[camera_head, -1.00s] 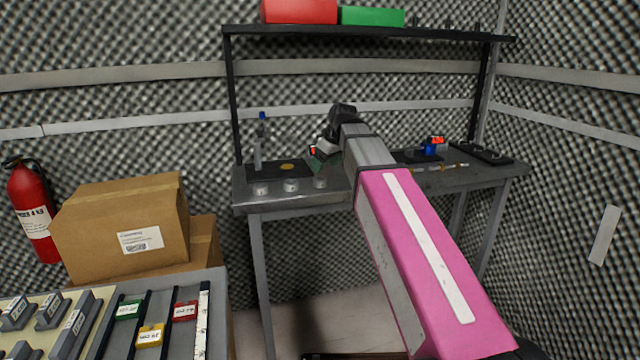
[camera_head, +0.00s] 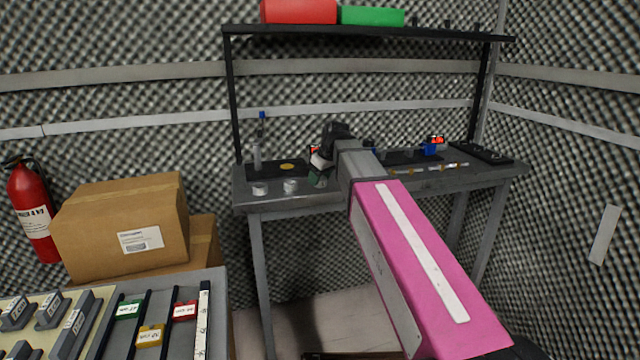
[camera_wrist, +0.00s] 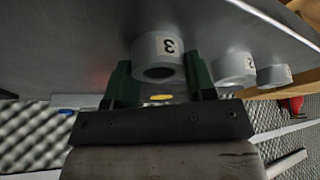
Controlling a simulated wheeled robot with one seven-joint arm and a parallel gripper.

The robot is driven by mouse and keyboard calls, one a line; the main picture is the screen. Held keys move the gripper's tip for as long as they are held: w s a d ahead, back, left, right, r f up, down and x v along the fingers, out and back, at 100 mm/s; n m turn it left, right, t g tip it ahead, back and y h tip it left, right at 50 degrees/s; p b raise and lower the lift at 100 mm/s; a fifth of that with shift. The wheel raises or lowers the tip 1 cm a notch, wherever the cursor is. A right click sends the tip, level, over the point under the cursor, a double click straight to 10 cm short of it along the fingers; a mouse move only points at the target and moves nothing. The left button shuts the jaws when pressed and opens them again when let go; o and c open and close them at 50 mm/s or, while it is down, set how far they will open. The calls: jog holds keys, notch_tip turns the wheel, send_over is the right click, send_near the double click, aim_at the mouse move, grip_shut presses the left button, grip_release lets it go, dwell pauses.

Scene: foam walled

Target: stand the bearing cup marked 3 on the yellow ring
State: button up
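The bearing cup marked 3 (camera_wrist: 170,46) is a light grey cylinder with a dark opening. In the wrist view it stands between the two green fingers of my gripper (camera_wrist: 159,72), with little or no gap at either side. Whether the fingers press on it I cannot tell. In the head view my gripper (camera_head: 318,180) is low at the table's front edge and hides this cup. The yellow ring (camera_head: 287,167) lies flat on a dark mat behind the cups, bare. It also shows small in the wrist view (camera_wrist: 161,97).
Two more cups stand on the grey table to the left, one at the far left (camera_head: 260,189) and one (camera_head: 291,186) beside my gripper. A bottle (camera_head: 257,157) stands behind them. A shelf (camera_head: 365,32) spans above the table. Cartons (camera_head: 125,228) are at left.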

jog(key=shift+c, duration=1.3)
jog(key=shift+r, duration=0.15)
jog(key=shift+r, duration=0.5)
jog(key=r, duration=0.2)
jog(key=s+r, duration=0.1)
jog(key=shift+a+r, duration=0.25)
jog(key=shift+a, duration=0.1)
jog(key=s+a+r, duration=0.6)
jog(key=s+a, duration=0.1)
jog(key=w+a+r, duration=0.2)
jog(key=w+a, duration=1)
jog(key=w, duration=0.1)
send_over(285, 165)
jog(key=s, duration=0.1)
jog(key=shift+m, duration=0.3)
jog(key=f, duration=0.7)
jog(key=shift+s+d+f, duration=0.15)
jog(key=shift+d, duration=0.2)
jog(key=shift+d+f, duration=0.1)
jog(key=shift+f, duration=2)
